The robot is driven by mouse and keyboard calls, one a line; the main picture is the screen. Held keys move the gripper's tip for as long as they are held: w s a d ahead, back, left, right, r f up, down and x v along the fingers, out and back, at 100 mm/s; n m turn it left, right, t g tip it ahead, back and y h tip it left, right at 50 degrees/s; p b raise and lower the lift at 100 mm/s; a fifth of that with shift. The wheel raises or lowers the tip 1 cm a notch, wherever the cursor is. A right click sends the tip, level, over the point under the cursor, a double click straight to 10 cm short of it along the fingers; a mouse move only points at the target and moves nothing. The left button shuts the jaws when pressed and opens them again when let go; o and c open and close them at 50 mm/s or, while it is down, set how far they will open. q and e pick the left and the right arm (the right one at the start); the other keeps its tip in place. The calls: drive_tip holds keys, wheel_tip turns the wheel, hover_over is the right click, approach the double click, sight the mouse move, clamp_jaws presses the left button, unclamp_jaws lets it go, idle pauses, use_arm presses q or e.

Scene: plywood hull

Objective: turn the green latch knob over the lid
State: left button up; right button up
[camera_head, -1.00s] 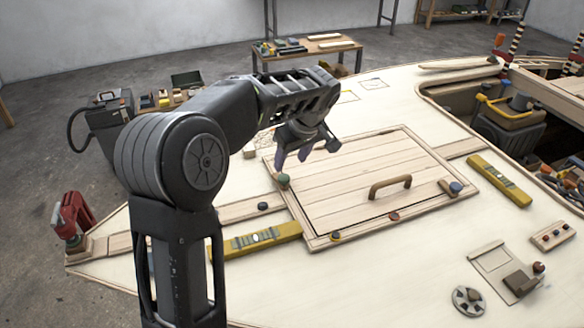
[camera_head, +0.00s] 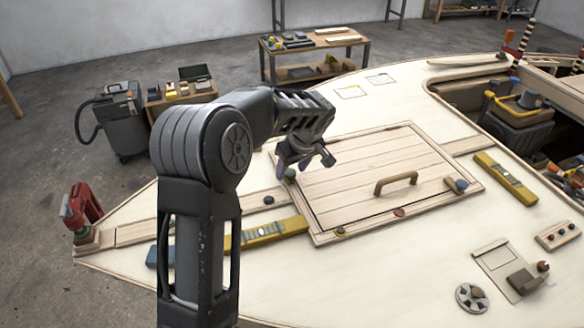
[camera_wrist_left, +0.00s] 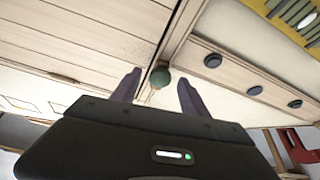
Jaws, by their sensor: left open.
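The green latch knob (camera_head: 291,174) sits at the left edge of the wooden lid (camera_head: 350,180), near its far left corner. The lid lies flat in its frame with a wooden handle (camera_head: 396,183) near its front side. My left gripper (camera_head: 308,164) is open and hangs just above and beside the knob in the head view. In the left wrist view the green knob (camera_wrist_left: 160,77) shows between the two spread fingertips of my left gripper (camera_wrist_left: 158,88), with clear space on both sides. I cannot tell whether the fingers reach down to its height. My right gripper is not in view.
A yellow level (camera_head: 268,232) lies left of the lid and another yellow level (camera_head: 505,177) lies right of it. A blue knob (camera_head: 461,184) sits at the lid's right edge. A red clamp (camera_head: 82,207) stands at the far left. An open hatch is at right.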

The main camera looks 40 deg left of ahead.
use_arm(q)
drive_tip(key=shift+c, duration=0.2)
clamp_jaws()
idle(0.3)
